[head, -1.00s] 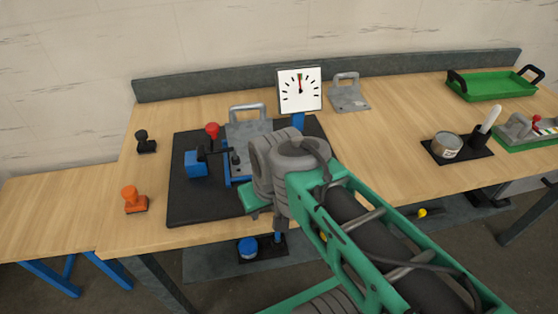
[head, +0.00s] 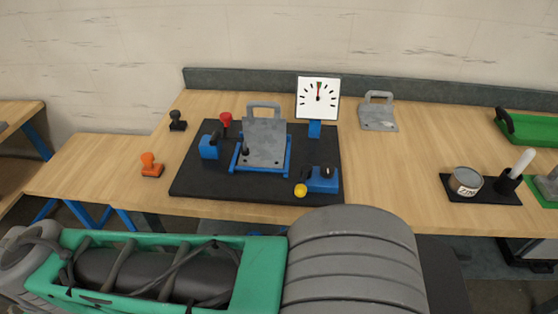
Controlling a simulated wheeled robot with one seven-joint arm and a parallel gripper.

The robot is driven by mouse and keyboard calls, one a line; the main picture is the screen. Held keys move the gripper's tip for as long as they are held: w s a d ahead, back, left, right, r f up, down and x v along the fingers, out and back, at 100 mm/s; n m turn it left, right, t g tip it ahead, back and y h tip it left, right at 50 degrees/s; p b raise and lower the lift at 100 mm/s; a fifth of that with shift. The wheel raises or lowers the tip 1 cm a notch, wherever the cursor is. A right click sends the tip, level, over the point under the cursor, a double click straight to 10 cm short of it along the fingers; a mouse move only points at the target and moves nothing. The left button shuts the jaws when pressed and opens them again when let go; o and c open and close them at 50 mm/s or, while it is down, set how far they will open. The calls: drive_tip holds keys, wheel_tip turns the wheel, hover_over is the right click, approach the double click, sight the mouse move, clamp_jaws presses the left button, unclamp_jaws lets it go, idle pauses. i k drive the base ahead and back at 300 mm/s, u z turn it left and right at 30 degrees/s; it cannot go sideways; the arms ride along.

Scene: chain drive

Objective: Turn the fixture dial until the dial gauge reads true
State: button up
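The dial gauge (head: 318,98) is a white square face on a blue post at the back of the black fixture mat (head: 215,185). Its needle points nearly straight up, by a small coloured mark at the top; the exact reading is too small to tell. The fixture holds a grey plate with a handle (head: 264,140) in a blue frame. A blue block with a dark knob (head: 324,178) stands at its front right, with a yellow knob (head: 300,190) beside it. I cannot tell for sure which knob is the dial. My gripper is out of view; my arm crosses the foreground.
A blue clamp block (head: 209,146) and red knob (head: 225,120) are on the mat's left. Black (head: 178,121) and orange (head: 151,165) stamps stand farther left. A second grey plate (head: 378,112), a tin (head: 465,181) and a green tray (head: 530,128) are right. Bare wood lies between.

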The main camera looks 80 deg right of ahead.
sight(327, 171)
drive_tip(key=u, duration=0.25)
drive_tip(key=k, duration=0.45)
drive_tip(key=z, duration=1.1)
drive_tip(key=i, duration=0.5)
drive_tip(key=z, duration=0.05)
